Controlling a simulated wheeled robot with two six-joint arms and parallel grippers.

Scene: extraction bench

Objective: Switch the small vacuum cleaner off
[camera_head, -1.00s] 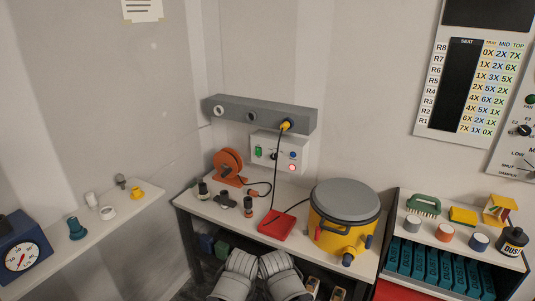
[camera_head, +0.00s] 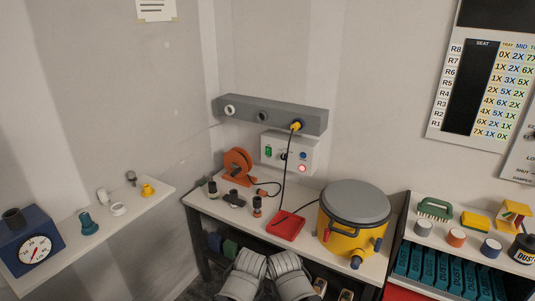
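The small vacuum cleaner (camera_head: 340,238) is a yellow drum with a grey lid (camera_head: 355,203), upright on the bench. Dark blue and red fittings show low on its front. A dark cord runs from its side towards a flat red piece (camera_head: 288,226) on the bench. A white wall box (camera_head: 290,152) carries a green switch (camera_head: 268,151), a dark knob (camera_head: 284,156), a blue button (camera_head: 303,155) and a glowing red lamp (camera_head: 302,168). I cannot tell which control belongs to the vacuum.
A grey rail (camera_head: 272,116) above the box holds a yellow plug (camera_head: 296,126) with a hanging cord. An orange reel (camera_head: 237,164) and small fittings stand on the bench's left. A shelf unit (camera_head: 470,254) stands right.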

